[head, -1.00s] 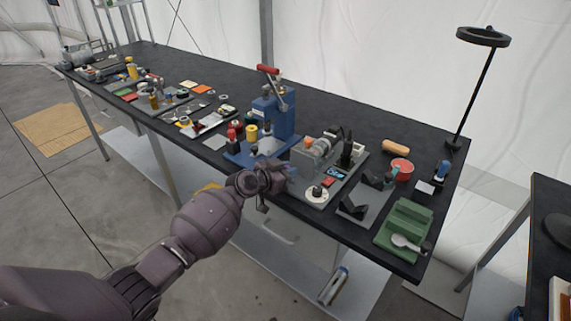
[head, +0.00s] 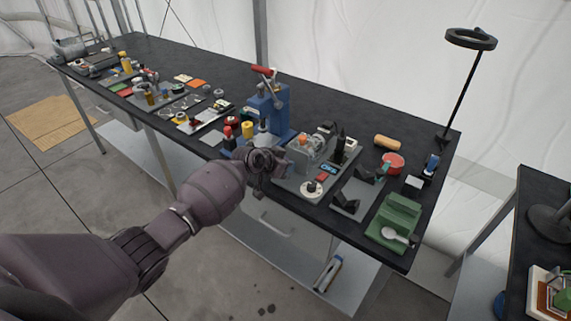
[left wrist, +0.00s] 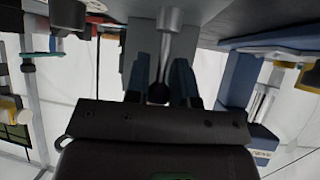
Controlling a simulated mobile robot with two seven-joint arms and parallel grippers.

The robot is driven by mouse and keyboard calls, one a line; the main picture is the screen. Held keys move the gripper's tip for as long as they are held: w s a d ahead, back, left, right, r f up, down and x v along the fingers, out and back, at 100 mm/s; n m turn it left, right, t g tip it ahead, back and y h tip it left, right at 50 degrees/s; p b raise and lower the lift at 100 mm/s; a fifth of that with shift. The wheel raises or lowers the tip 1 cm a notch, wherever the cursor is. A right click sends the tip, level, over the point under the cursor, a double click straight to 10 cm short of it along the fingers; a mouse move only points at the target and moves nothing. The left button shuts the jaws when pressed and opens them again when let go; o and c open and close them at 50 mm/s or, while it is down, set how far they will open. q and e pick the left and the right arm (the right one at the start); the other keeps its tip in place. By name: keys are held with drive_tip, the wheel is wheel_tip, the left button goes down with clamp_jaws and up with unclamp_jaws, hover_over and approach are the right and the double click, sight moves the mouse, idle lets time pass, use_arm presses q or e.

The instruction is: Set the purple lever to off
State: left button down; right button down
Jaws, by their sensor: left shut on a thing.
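My left gripper (head: 280,166) is at the front edge of the long bench, just right of the blue press and beside the grey machine (head: 306,152). In the left wrist view its two dark fingers (left wrist: 159,88) are closed around a small dark round knob (left wrist: 157,93) at the end of a grey lever rod (left wrist: 165,50). The knob is in shadow, so I cannot confirm that it is purple. My wrist hides the lever in the head view. Any off mark is not readable. My right gripper is not in view.
The blue press (head: 268,108) with a red handle (head: 262,70) stands just left. A white round dial (head: 312,190), black V-blocks (head: 346,203) and a green tray (head: 396,222) lie to the right.

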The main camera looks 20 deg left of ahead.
use_arm(q)
drive_tip(key=c, duration=1.1)
unclamp_jaws()
drive_tip(key=shift+v, duration=5.35)
